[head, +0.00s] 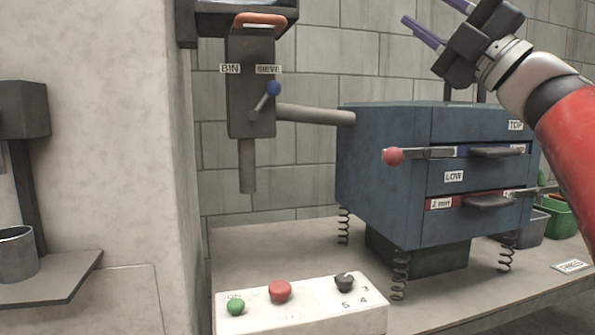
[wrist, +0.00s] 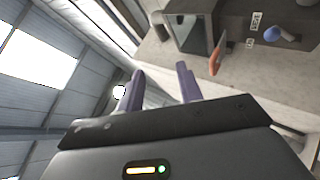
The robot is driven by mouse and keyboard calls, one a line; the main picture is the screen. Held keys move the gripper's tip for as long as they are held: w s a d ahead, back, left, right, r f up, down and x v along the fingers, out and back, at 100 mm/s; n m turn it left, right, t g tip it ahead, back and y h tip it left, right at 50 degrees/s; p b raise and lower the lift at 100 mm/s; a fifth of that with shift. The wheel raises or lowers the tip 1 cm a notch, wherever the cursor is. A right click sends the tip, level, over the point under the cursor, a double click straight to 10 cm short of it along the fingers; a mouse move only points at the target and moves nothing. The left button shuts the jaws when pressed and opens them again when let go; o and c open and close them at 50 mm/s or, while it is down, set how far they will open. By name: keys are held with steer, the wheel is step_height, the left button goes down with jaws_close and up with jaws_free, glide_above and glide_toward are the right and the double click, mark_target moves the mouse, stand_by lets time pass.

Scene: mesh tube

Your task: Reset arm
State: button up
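My gripper (head: 428,12) is raised at the upper right of the head view, above the blue sieve machine (head: 385,165). Its two purple fingers are apart with nothing between them and point up and to the left. In the wrist view the fingers (wrist: 160,70) also stand apart and empty. My red and white arm comes in from the right edge and covers part of the machine's right side.
The machine stands on springs on a bench, with TOP and LOW drawers. A diverter with a blue-knobbed lever (head: 272,89) stands left. A control box (head: 300,305) with green, red and black knobs is in front. A green bin (head: 558,214) is at right.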

steer(key=w+d+f+m+t+h, duration=0.1)
steer(key=d+f+m+t+h, duration=0.3)
steer(key=m+h, duration=0.65)
steer(key=w+d+f+m+t+h, duration=0.25)
steer(key=f+m+h, duration=0.45)
steer(key=m+h, duration=0.4)
step_height(320, 180, down, 13)
steer(key=s+m+g+h, duration=0.1)
steer(key=s+m+g, duration=0.1)
steer(key=m+g, duration=0.35)
steer(key=s+a+f+g+y, duration=0.1)
steer(key=s+a+f+g, duration=0.2)
steer(key=s+f, duration=0.3)
steer(key=s+a+f+m+g+y, duration=0.1)
steer(key=s+a+f+g, duration=0.2)
steer(key=f, duration=1.3)
steer(key=s+a+f+m+g+y, duration=0.1)
steer(key=s+a+f+g, duration=0.2)
steer(key=s+f+g, duration=0.3)
steer(key=s+f, duration=0.3)
steer(key=f, duration=0.2)
steer(key=shift+s, duration=0.25)
